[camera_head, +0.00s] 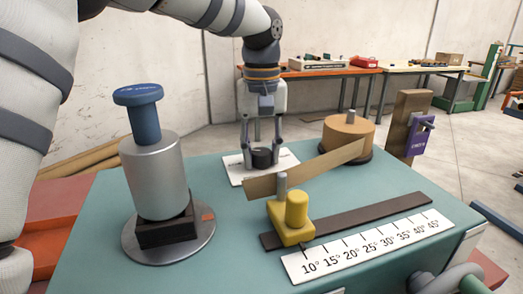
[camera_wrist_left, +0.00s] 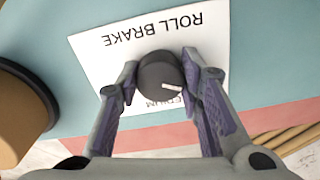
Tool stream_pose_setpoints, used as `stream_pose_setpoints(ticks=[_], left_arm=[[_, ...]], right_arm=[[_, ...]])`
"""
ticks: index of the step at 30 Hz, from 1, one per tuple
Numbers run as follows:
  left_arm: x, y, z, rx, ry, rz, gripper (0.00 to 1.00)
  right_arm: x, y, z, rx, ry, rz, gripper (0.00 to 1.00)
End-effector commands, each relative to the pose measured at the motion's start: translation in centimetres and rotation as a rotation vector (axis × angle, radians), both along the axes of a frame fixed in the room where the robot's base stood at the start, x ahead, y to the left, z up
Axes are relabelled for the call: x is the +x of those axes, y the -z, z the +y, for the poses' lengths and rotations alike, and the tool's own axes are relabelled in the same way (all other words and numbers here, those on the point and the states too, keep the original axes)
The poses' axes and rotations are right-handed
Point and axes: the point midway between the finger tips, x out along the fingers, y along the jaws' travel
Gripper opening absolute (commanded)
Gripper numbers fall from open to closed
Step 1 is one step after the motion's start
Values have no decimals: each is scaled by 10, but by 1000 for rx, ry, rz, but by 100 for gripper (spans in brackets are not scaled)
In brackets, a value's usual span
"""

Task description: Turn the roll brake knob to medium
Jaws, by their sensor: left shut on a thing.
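The roll brake knob (camera_wrist_left: 158,72) is a small dark round knob with a white pointer line. It sits on a white label plate (camera_wrist_left: 105,45) printed ROLL BRAKE, which appears upside down in the left wrist view. The pointer lies on the side of the partly hidden word MEDIUM, slanting to the right in the picture. My left gripper (camera_wrist_left: 160,76) has its two fingers on either side of the knob, shut on it. In the head view the knob (camera_head: 262,159) shows below my left gripper (camera_head: 263,148), at the back of the teal table. My right gripper is not in view.
A brown tape roll (camera_head: 347,133) stands right of the knob, its strip running to a yellow guide block (camera_head: 291,222) on a dark rail. An angle scale (camera_head: 370,245) lies in front. A grey cylinder with a blue knob (camera_head: 140,110) stands at left.

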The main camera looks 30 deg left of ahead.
Motion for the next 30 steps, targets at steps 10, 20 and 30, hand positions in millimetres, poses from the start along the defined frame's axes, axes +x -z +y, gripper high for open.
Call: stream_pose_setpoints(ticks=[10,20,30], left_arm=[[0,0,1,2,310,-1,6],[0,0,1,1,622,-1,6],[0,0,2,1,896,-1,6]], right_arm=[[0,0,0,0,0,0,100],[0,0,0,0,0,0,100],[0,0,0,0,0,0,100]])
